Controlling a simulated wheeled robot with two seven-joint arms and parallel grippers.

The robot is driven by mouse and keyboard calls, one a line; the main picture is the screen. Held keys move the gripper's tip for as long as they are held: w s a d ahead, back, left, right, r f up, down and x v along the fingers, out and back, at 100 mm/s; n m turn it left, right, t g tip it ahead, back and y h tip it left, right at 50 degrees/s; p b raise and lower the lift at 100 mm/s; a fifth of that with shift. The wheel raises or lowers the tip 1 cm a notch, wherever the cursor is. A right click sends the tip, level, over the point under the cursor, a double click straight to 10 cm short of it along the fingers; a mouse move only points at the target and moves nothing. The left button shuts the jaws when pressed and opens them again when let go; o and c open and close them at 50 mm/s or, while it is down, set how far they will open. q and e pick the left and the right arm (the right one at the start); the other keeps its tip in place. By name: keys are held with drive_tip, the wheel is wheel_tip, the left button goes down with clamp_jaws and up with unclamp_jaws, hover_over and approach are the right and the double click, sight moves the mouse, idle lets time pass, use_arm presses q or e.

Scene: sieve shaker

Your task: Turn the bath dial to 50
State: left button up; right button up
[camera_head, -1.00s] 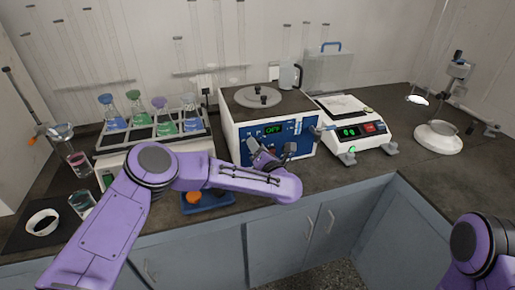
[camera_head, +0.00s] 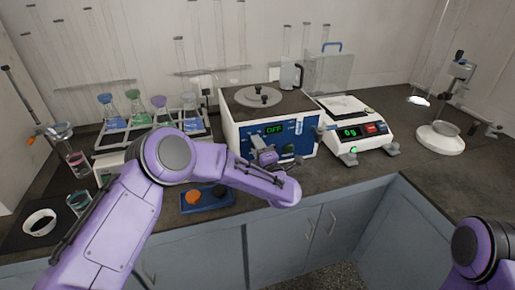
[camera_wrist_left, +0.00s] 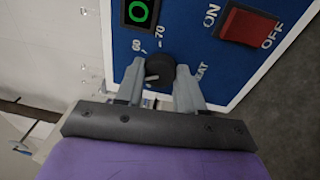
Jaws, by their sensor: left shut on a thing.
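The bath (camera_head: 233,140) is a white box with a blue front panel and a round lid on top, at the middle of the head view. A small green display (camera_head: 274,130) on its panel seems to read OFF. My left gripper (camera_head: 262,150) is at the panel below this display. In the left wrist view, my left gripper (camera_wrist_left: 160,72) is shut on the black bath dial (camera_wrist_left: 158,66), one finger on each side. The marks 60 and 70 show beside the dial; the fingers hide other marks. My right gripper is out of view.
A red ON/OFF switch (camera_wrist_left: 247,26) sits on the panel near the dial. A white balance (camera_head: 352,142) stands right of the bath. A flask rack (camera_head: 205,133) stands to the left. A blue tray (camera_head: 222,200) lies in front, near the counter edge.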

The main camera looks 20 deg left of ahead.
use_arm(q)
drive_tip(key=shift+m, duration=0.4)
drive_tip(key=shift+f, duration=0.1)
drive_tip(key=o, duration=1)
drive_tip(key=shift+o, duration=0.2)
drive_tip(key=b+v, duration=0.2)
drive_tip(key=v, duration=0.8)
drive_tip(key=shift+s+d, duration=0.15)
drive_tip(key=shift+s, duration=0.1)
